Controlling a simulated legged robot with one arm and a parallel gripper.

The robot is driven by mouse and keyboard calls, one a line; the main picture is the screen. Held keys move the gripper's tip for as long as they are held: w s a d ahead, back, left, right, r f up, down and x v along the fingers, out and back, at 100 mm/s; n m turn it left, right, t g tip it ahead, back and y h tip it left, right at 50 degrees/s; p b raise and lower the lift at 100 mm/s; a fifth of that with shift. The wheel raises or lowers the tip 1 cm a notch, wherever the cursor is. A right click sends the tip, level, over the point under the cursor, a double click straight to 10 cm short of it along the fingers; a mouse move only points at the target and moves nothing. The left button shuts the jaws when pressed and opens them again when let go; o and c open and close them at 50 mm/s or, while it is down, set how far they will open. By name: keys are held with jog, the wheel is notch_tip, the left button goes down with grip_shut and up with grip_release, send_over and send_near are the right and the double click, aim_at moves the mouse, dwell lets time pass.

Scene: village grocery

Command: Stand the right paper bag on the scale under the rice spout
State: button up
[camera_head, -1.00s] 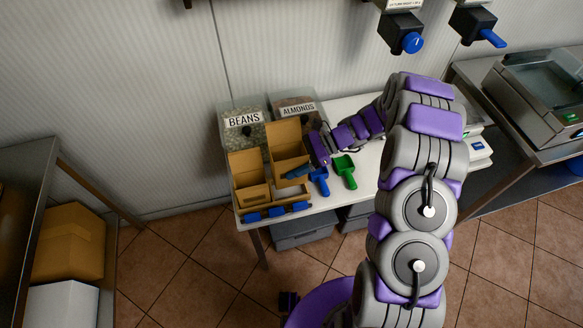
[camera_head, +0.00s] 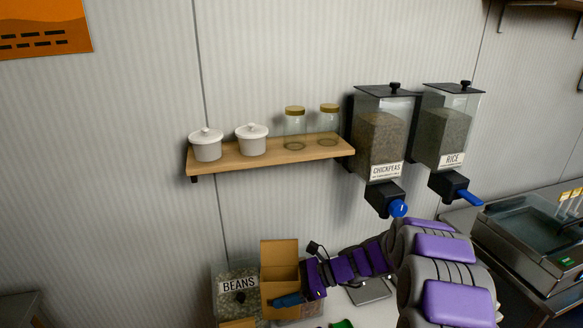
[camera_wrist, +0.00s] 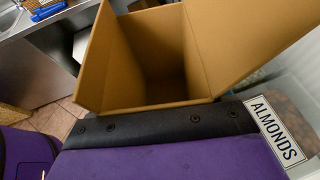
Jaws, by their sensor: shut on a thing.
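The right paper bag (camera_head: 280,255), brown and open at the top, is held upright by my gripper (camera_head: 290,299) in front of the bins. In the wrist view the bag (camera_wrist: 150,60) shows its open, empty inside, just beyond the dark edge of my gripper. The fingertips are largely hidden. The rice dispenser (camera_head: 444,138) hangs on the wall at the right, with its black spout (camera_head: 448,185) and blue lever. The area below that spout is covered by my arm, so I cannot see the scale there.
The chickpeas dispenser (camera_head: 379,145) hangs left of the rice one. A wooden shelf (camera_head: 270,155) with white pots and glass jars is above the bag. The beans bin (camera_head: 238,283) is left of it. A grey plate (camera_head: 370,290) lies on the counter. A glass-topped case (camera_head: 530,235) stands right.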

aim_at(297, 257)
jog(key=w+r+m+t, duration=0.2)
jog(key=w+r, duration=0.1)
jog(key=w+d+r+m+t, duration=0.1)
jog(key=w+r+t, duration=0.1)
jog(key=shift+r, duration=0.25)
jog(key=w+d+r+m+t+h, duration=0.4)
jog(key=w+d+r+m+t, duration=0.1)
jog(key=d+r+m+t, duration=0.15)
jog(key=s+d+r+m+t+h, duration=0.2)
jog(key=d+m+h, duration=0.3)
jog(key=d, duration=0.3)
jog(key=shift+s+d+r+m+t, duration=0.15)
jog(key=shift+s+d+m+t, duration=0.2)
jog(key=shift+s+t, duration=0.25)
